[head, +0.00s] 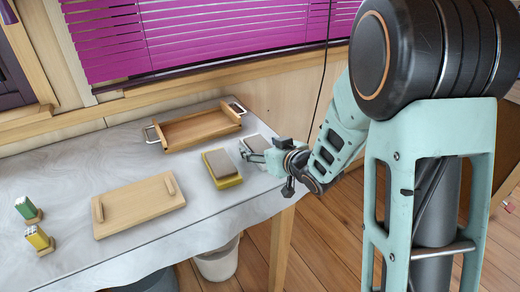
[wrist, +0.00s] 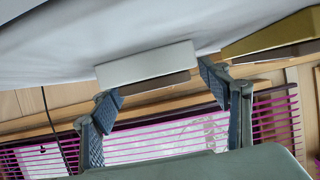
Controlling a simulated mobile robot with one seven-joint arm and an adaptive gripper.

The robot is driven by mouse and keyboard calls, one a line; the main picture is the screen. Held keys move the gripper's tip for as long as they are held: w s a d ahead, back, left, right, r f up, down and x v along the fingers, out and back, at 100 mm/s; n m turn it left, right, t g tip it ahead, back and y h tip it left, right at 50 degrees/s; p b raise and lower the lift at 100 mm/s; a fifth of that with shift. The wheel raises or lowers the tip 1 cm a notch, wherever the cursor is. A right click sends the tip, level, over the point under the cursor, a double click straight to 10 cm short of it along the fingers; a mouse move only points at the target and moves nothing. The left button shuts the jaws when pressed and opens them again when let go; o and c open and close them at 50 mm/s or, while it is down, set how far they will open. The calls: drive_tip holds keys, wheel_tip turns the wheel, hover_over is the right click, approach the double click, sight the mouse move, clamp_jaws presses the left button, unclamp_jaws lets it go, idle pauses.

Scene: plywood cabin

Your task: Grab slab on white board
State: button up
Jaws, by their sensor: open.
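The white board (wrist: 145,62) lies on the table with a grey-brown slab (wrist: 150,89) on it; the wrist view shows them upside down. In the head view this slab (head: 257,143) is at the table's right end, partly hidden by my gripper (head: 256,154). In the wrist view my gripper (wrist: 160,86) is open, its fingers apart on either side of the slab's near end. Nothing is held. I cannot tell whether either finger touches the slab or the board.
A yellow board (head: 228,182) with a similar slab (head: 222,164) sits just left of the white board. A wooden tray (head: 195,129) with metal handles stands behind.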

drive_tip(key=shift+w+a+f, duration=0.2)
drive_tip(key=shift+w+a, duration=0.05)
drive_tip(key=shift+w, duration=0.1)
drive_tip(key=c, duration=1.5)
drive_tip(key=shift+r, duration=0.1)
drive_tip(key=shift+r, duration=0.1)
